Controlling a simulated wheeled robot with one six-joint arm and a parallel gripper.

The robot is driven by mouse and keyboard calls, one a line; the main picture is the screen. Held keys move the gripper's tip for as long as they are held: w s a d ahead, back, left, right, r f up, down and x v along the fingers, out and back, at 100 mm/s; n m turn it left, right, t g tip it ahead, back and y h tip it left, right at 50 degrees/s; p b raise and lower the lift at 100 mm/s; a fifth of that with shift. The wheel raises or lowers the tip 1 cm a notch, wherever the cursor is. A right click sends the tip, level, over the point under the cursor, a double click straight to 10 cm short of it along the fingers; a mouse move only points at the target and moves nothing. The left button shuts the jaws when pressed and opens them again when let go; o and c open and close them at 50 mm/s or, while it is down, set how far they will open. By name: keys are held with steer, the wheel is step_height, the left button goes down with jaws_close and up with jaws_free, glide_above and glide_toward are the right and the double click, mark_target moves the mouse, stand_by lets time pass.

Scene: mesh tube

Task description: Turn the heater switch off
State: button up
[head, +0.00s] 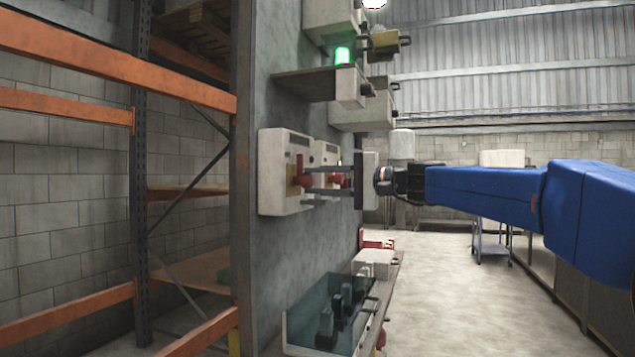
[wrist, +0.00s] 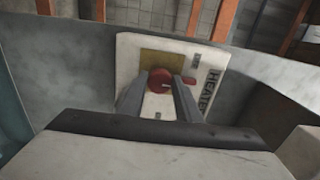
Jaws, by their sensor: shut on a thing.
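The heater switch is a white box (head: 279,195) on the grey wall panel, with a red rotary knob (head: 305,178) on its face. In the wrist view the box (wrist: 130,50) carries the label HEATER (wrist: 211,91), a yellowish plate and the red knob (wrist: 159,81). The knob's red handle points to the right in that view. My gripper (head: 312,180) reaches in from the right in the head view, its fingers at the knob. In the wrist view its two fingers (wrist: 160,85) stand on either side of the knob, shut on it. Part of the knob is hidden by the fingers.
A second white box (head: 326,152) is mounted close beside the heater box. Above are a shelf with a green lamp (head: 342,55) and more boxes. Below is a dark transparent case (head: 335,300). Orange racking (head: 100,60) stands left; open floor (head: 450,290) lies right.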

steer(key=shift+f, duration=0.1)
steer(key=o, duration=1.1)
steer(key=shift+c, duration=0.2)
steer(key=v, duration=1.7)
steer(key=shift+d, duration=0.2)
steer(key=shift+s, duration=0.1)
